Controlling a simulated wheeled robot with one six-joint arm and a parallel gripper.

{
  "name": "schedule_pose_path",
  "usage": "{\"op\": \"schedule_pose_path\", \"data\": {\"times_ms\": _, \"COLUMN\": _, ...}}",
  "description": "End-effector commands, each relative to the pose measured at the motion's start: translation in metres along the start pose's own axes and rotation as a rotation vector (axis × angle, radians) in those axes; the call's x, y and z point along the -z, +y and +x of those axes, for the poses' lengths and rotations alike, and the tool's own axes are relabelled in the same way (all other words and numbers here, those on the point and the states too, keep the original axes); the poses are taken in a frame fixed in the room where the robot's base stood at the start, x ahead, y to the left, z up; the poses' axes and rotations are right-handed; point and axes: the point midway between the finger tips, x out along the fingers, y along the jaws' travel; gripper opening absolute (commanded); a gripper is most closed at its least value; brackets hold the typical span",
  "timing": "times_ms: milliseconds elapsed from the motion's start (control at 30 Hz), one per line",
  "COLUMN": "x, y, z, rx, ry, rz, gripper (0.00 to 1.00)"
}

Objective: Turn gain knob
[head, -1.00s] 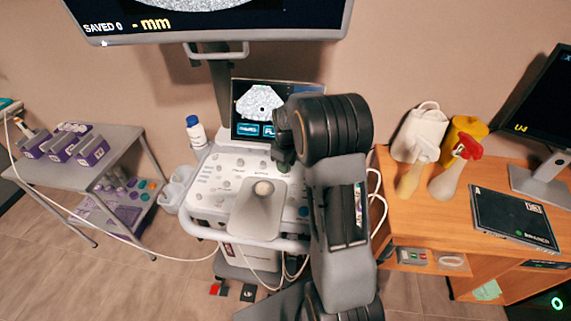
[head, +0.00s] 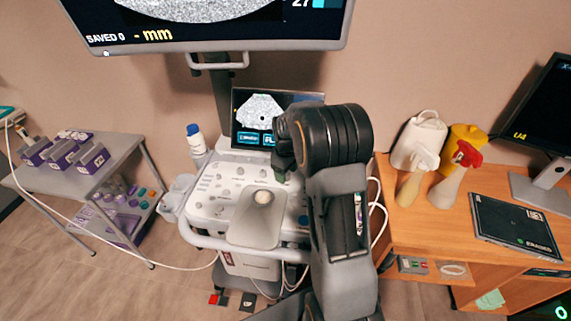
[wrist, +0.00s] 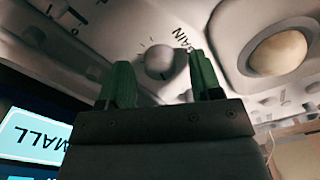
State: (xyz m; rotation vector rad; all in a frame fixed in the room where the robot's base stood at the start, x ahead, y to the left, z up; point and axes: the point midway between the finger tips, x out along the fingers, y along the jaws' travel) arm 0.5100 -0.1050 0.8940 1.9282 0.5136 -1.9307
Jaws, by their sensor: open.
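The gain knob (wrist: 160,61) is a small round grey knob on the white ultrasound console (head: 222,200), with the printed letters "AIN" beside it in the wrist view. My gripper (wrist: 162,80) has two green fingers, spread apart, one to each side of the knob in that view. I cannot tell how far the fingertips are from the panel. In the head view my gripper (head: 284,172) hangs over the right part of the console, below the small screen, and my arm hides the panel beneath it.
A trackball (wrist: 278,52) sits in a raised ring near the knob. The small screen (head: 262,118) stands behind the console, with a large monitor (head: 215,25) above. A blue-capped bottle (head: 196,143) is at the console's left; a wooden desk (head: 415,225) with spray bottles is right.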

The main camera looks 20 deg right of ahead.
Motion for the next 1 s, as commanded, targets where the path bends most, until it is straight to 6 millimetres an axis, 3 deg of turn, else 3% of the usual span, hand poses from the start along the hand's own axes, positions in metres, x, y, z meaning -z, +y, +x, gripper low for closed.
{"op": "schedule_pose_path", "data": {"times_ms": 600, "x": 0.001, "y": 0.001, "z": -0.109, "rx": -0.004, "ry": 0.004, "rz": 0.000, "gripper": 0.59}}
{"op": "schedule_pose_path", "data": {"times_ms": 800, "x": 0.001, "y": 0.001, "z": -0.129, "rx": -0.002, "ry": 0.003, "rz": 0.000, "gripper": 0.59}}
{"op": "schedule_pose_path", "data": {"times_ms": 1000, "x": 0.000, "y": 0.000, "z": -0.136, "rx": -0.001, "ry": 0.001, "rz": 0.000, "gripper": 0.59}}
